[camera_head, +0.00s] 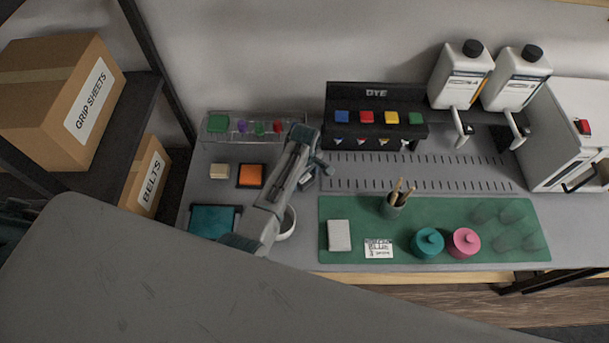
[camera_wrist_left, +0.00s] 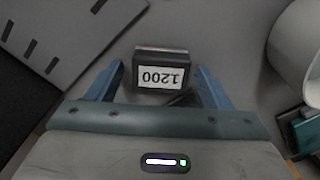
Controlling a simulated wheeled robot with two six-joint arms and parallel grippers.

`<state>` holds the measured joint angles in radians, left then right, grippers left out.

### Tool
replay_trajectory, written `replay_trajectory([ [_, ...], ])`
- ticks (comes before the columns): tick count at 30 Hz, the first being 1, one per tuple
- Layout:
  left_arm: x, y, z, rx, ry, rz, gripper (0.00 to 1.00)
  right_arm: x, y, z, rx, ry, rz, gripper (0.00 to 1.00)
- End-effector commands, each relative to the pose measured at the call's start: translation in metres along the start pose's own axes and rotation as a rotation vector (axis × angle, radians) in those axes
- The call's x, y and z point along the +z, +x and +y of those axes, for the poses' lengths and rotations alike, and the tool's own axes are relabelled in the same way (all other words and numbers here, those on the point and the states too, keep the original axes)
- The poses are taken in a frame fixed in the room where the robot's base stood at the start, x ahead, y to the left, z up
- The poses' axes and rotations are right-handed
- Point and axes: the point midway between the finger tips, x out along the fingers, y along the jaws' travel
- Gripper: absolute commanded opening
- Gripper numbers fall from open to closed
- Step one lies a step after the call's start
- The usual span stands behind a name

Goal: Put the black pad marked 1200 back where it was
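The black pad marked 1200 (camera_wrist_left: 162,72) is in the left wrist view, its white label upside down to me. It has a lighter strip along its far edge. My left gripper (camera_wrist_left: 160,68) has one blue finger on each side of it, with a visible gap on both sides, so it is open. In the head view my left gripper (camera_head: 318,168) is low over the grey table, left of the slotted strip, and largely hides the pad. A dark shape lies by the pad near the right finger; I cannot tell what it is. My right gripper is not in view.
A white bowl (camera_head: 287,226) stands close by my left arm. An orange block (camera_head: 250,175), a beige block (camera_head: 219,171) and a teal tray (camera_head: 212,221) lie to the left. The dye rack (camera_head: 376,133) is behind; a green mat (camera_head: 455,205) lies to the right.

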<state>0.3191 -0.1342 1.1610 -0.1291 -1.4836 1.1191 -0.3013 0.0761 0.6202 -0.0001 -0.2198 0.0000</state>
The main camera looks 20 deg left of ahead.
Motion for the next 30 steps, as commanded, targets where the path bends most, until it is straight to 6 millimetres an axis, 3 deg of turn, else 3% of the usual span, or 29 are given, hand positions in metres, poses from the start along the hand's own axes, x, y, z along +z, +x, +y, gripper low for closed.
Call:
replay_trajectory([
  [8, 0.0, -0.007, 0.001, 0.002, 0.0, 0.001, 0.73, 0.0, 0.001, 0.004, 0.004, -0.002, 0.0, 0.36],
  [22, -0.001, -0.072, 0.001, 0.002, 0.0, 0.002, 0.73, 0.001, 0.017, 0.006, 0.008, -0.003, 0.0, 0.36],
  [30, 0.0, -0.079, 0.0, 0.0, 0.0, 0.0, 0.73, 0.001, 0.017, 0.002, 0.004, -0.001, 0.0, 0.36],
])
